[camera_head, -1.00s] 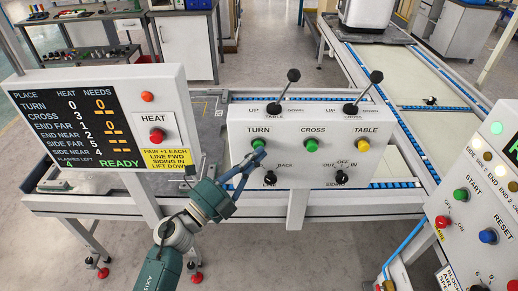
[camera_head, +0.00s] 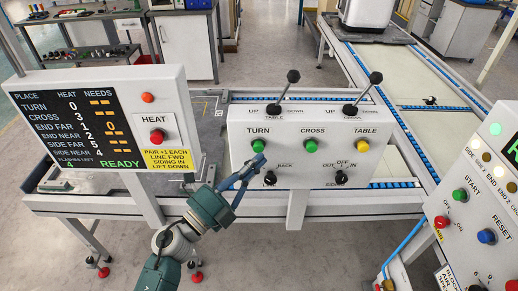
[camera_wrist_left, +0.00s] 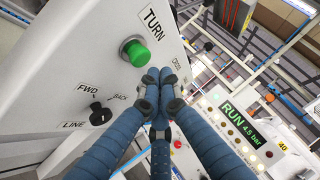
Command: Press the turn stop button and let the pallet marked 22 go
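The green TURN button (camera_head: 258,146) is on the left of the white control box, and it also shows in the left wrist view (camera_wrist_left: 137,53). My left gripper (camera_head: 254,164) is just below the TURN button. In the left wrist view its blue fingers (camera_wrist_left: 160,76) are together at the tips, with nothing between them, beside the button and apart from it. No pallet marked 22 can be made out; a grey plate (camera_head: 208,120) lies behind the box, partly hidden. My right gripper is not in view.
The box also has a green CROSS button (camera_head: 313,146), a yellow TABLE button (camera_head: 362,145), two upright levers and two black knobs, one (camera_head: 270,178) close to my left gripper. A heat display (camera_head: 75,128) stands left. Another button panel (camera_head: 488,215) is at right.

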